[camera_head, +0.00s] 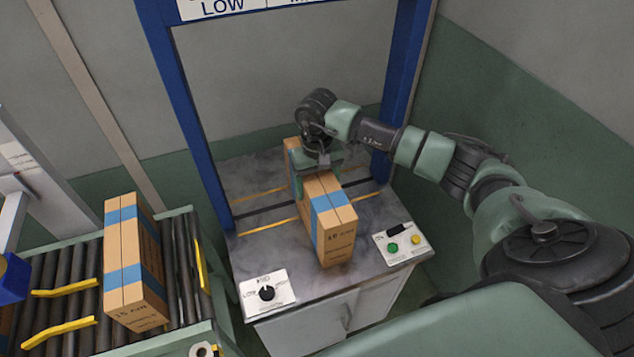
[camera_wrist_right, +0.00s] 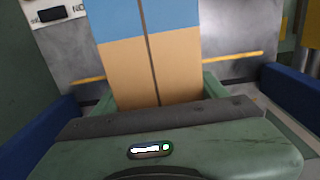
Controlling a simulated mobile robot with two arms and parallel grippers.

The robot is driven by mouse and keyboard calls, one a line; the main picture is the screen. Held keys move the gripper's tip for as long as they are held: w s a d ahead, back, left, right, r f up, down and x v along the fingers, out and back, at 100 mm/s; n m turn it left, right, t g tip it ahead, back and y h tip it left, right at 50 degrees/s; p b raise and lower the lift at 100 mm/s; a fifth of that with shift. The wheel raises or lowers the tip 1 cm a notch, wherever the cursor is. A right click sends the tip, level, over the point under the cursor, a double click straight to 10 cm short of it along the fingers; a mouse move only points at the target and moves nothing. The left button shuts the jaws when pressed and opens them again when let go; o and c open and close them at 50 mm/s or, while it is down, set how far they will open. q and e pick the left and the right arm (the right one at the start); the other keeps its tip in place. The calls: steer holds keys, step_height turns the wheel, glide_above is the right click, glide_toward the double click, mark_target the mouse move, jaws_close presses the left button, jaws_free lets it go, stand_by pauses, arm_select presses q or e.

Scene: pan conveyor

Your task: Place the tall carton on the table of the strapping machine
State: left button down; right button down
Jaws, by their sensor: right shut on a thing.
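A brown carton with blue bands (camera_head: 336,228) is at the strapping machine's table (camera_head: 245,175), between the blue posts of its frame. My right gripper (camera_head: 314,178) is shut on this carton near its far end, from above. I cannot tell whether the carton touches the table top. In the right wrist view the carton (camera_wrist_right: 155,70) runs up from between the green fingers. A second carton with blue bands (camera_head: 130,265) stands on the roller conveyor (camera_head: 60,275) at the left. My left gripper is not in view.
Blue posts (camera_head: 185,110) rise at both sides. Yellow guides (camera_head: 65,288) lie on the conveyor. The table's left part is clear.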

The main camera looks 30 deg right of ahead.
steer(key=shift+c, duration=2.1)
jaws_free()
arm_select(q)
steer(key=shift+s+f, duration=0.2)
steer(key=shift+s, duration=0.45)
arm_select(e)
steer(key=shift+o, duration=1.4)
steer(key=shift+r, duration=0.35)
step_height(320, 180, up, 11)
steer(key=b, duration=0.3)
steer(key=shift+f+b, duration=0.2)
steer(key=shift+b, duration=0.1)
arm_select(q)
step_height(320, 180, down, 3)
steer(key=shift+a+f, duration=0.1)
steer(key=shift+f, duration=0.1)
arm_select(e)
steer(key=shift+r, duration=0.45)
